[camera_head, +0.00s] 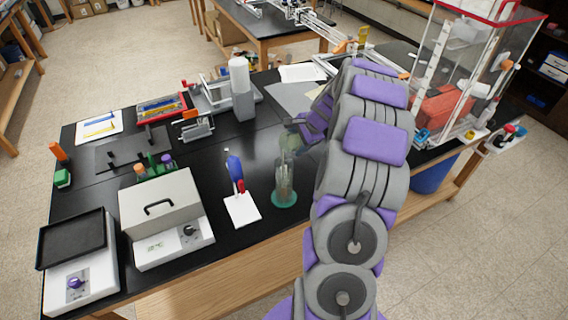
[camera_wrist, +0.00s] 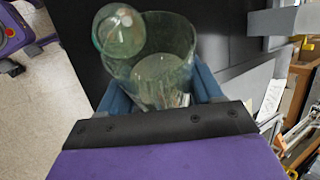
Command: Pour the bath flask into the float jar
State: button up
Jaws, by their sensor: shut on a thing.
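My gripper (camera_head: 300,124) is shut on the bath flask (camera_head: 290,144), a clear greenish glass vessel, and holds it just above the float jar (camera_head: 284,182). The jar is a tall clear vessel standing upright on a round green base (camera_head: 284,201) near the table's front edge. In the wrist view the flask (camera_wrist: 165,70) sits between my blue fingers (camera_wrist: 160,95). A round glass shape (camera_wrist: 118,30) overlaps its upper left edge; I cannot tell whether it is the jar's mouth. The flask's exact tilt and any flow of liquid are unclear.
A grey lidded box (camera_head: 160,205) stands further left. A clear framed tank (camera_head: 465,80) is at the right.

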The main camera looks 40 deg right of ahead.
jog(key=shift+a+f+n+h+b, duration=0.2)
jog(key=shift+h+b, duration=0.45)
jog(key=shift+b, duration=0.6)
jog(key=shift+d+f+n+h+b, duration=0.1)
jog(key=shift+f+h+b, duration=0.2)
jog(key=shift+h+b, duration=0.65)
dwell(1.7)
jog(key=shift+a+f+n+h+b, duration=0.1)
jog(key=shift+f+n+h+b, duration=0.2)
jog(key=shift+h+b, duration=0.15)
dwell(1.4)
jog(key=shift+a+r+h+p, duration=0.25)
jog(key=shift+r+h+p, duration=0.25)
jog(key=shift+h, duration=0.55)
dwell(0.8)
jog(key=shift+d+f+y+b, duration=0.2)
jog(key=shift+f+y+b, duration=0.35)
jog(key=shift+y, duration=0.35)
jog(key=shift+d+r+y, duration=0.1)
jog(key=shift+r+y, duration=0.3)
jog(key=shift+y, duration=0.4)
jog(key=shift+r+y+p, duration=0.2)
jog(key=shift+y+p, duration=0.1)
jog(key=shift+p, duration=0.4)
jog(key=shift+f, duration=0.1)
